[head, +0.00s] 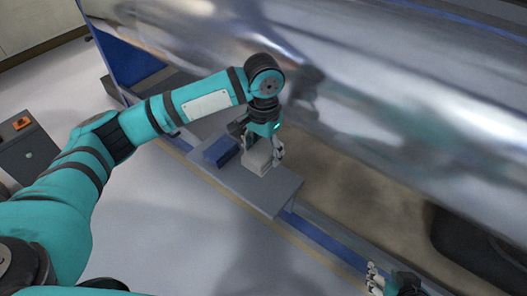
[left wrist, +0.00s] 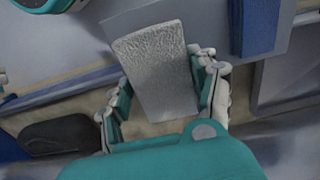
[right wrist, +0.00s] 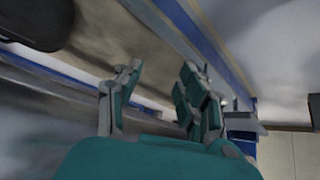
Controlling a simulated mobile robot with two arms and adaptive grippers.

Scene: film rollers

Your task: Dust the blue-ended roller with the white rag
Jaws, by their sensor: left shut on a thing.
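The large shiny metal roller (head: 400,95) runs across the top of the head view, with a blue end (head: 125,55) at its left. My left gripper (head: 262,148) is shut on the white rag (head: 258,162), a pale block-like piece, at the small grey stand. In the left wrist view the rag (left wrist: 155,75) sits between the two fingers of the left gripper (left wrist: 163,82). I cannot tell whether it still touches the stand. My right gripper (head: 376,280) is at the bottom right of the head view. In the right wrist view the right gripper (right wrist: 163,70) is open and empty.
The grey stand (head: 268,202) also bears a blue box (head: 220,151), left of the rag. A dark grey box with an orange top part (head: 25,150) stands at the far left. The pale floor (head: 170,235) in front of the stand is clear.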

